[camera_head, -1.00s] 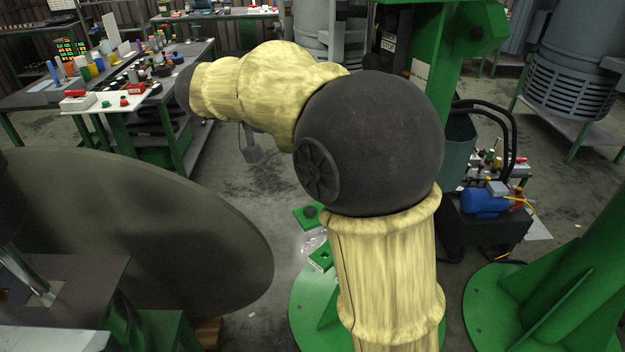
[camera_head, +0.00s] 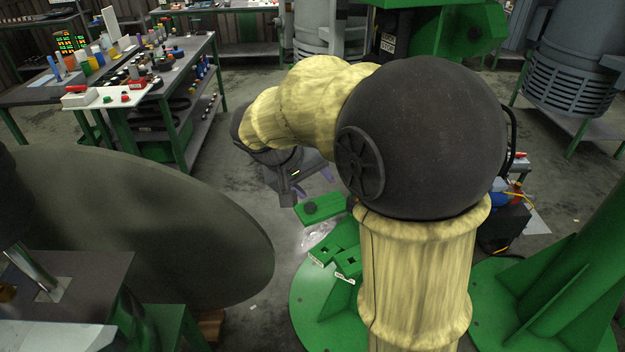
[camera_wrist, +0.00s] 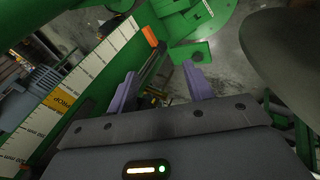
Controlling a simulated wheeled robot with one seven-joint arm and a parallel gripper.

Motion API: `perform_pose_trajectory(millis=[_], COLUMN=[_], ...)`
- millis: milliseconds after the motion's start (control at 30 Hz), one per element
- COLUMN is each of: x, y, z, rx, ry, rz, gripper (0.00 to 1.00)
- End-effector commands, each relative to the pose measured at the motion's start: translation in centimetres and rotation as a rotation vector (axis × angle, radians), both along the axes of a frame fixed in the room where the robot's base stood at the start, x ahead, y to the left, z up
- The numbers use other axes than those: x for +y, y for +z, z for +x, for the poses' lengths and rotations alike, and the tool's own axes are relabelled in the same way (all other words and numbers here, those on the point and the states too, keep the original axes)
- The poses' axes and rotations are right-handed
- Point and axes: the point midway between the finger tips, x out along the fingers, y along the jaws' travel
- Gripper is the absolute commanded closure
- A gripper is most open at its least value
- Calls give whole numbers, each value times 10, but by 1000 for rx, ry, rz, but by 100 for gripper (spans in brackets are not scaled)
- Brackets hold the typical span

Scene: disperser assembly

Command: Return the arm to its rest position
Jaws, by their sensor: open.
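My gripper (camera_wrist: 161,86) shows in the wrist view with two purple fingers spread apart and nothing between them. In the head view my gripper (camera_head: 314,184) hangs below my bent, yellow-sleeved arm, over the floor just above a green bracket. Its fingers are partly hidden by the wrist housing. My large dark elbow joint fills the middle right of the head view.
A big grey disc (camera_head: 130,230) stands at the left. A green bracket (camera_head: 319,209) lies under my gripper. A workbench (camera_head: 185,60) with small coloured parts is at the back left. In the wrist view a measuring scale (camera_wrist: 68,88) runs along a green column.

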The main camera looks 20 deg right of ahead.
Motion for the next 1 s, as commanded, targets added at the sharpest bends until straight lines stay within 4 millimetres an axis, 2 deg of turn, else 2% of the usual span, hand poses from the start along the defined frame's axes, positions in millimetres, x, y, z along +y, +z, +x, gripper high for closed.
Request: perform_pose_trajectory(millis=[400,533,667,800,900,1000], x=[0,0,5,14,18,18], y=[-1,-12,-42,-78,-95,-106], z=[0,-10,-37,-77,-101,-116], rx=[2,28,83,102,72,35], ry=[-1,17,61,104,114,111], rz=[1,44,169,351,448,498], gripper=[49,49,49,49,49,49])
